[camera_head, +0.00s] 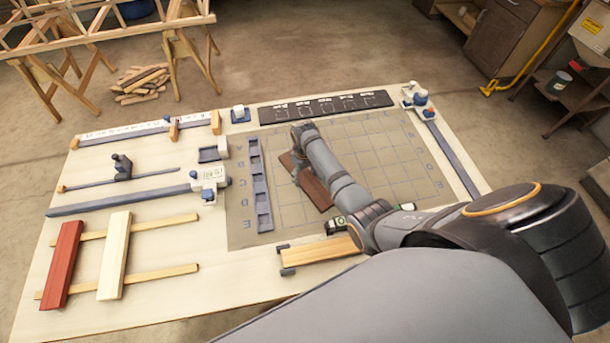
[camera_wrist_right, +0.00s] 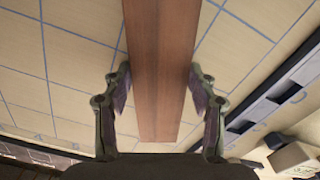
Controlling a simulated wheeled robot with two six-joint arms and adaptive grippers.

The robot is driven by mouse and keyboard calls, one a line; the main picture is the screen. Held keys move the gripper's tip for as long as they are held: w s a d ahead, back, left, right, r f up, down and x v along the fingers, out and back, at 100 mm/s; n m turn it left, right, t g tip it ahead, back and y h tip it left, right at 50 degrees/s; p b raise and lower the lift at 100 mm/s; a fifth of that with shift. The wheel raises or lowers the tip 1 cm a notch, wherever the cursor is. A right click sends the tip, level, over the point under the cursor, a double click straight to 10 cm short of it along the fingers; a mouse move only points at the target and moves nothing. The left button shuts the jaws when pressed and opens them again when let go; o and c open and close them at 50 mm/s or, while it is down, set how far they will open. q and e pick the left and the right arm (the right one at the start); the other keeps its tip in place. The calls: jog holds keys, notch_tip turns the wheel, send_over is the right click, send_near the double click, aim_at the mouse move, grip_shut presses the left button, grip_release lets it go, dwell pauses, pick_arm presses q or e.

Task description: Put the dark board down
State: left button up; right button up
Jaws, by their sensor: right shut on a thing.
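The dark board (camera_head: 316,194) is a reddish-brown plank over the left-middle of the gridded mat (camera_head: 400,148). My right gripper (camera_head: 297,168) is shut on it from above, and the arm hides part of it in the head view. In the right wrist view the board (camera_wrist_right: 162,60) runs lengthwise between the two fingers of the gripper (camera_wrist_right: 160,95), with pale grid squares behind it. I cannot tell whether the board touches the mat or is held just above it. My left gripper is not in view.
A red board (camera_head: 62,262) and a cream board (camera_head: 114,255) lie across two thin strips at the left. A slotted blue-grey rack (camera_head: 260,186) stands left of the dark board. A light wooden piece (camera_head: 318,251) lies at the front edge. The mat's right side is clear.

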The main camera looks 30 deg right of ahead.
aim_at(305, 177)
jog(key=o, duration=1.6)
jog(key=shift+w+d+f, duration=0.1)
jog(key=shift+r, duration=0.4)
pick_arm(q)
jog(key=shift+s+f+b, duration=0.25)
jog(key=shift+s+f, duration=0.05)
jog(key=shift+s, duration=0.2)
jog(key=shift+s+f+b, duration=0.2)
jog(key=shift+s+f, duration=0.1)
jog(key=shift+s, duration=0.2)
pick_arm(e)
notch_tip(305, 177, up, 12)
jog(key=shift+f, duration=0.15)
